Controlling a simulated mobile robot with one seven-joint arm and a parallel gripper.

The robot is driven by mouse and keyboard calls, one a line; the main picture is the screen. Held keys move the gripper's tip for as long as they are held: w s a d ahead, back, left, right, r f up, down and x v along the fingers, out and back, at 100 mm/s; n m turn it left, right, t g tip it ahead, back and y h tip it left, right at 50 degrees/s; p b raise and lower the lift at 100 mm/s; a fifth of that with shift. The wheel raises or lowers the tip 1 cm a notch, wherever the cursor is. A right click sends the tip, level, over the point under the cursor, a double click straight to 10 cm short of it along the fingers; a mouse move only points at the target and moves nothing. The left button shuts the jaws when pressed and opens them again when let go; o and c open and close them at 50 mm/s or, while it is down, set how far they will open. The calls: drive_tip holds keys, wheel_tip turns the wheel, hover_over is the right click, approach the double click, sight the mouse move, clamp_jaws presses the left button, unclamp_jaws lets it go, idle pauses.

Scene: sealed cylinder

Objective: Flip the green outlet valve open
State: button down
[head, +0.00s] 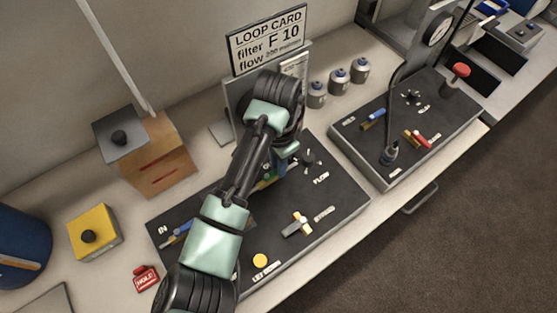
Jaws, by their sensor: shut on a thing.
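My gripper (280,168) is low over the middle of the dark left panel (335,205), below the upright grey plate. My own arm crosses in front and hides most of its fingers. A small green part, which looks like the green outlet valve (264,183), shows at the edge of the arm, right at the gripper. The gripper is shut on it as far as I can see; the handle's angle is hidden. A blue upright part shows beside the fingers.
On the same panel are a black knob (306,160), a yellow-and-white handle (302,222), a yellow button (260,261) and a blue handle (182,229). A second panel (440,115) stands right. A LOOP CARD sign (268,38) reads "filter flow F 10".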

drive_tip(key=c, duration=0.8)
unclamp_jaws()
wheel_tip(320, 180, up, 13)
drive_tip(key=shift+p, duration=1.25)
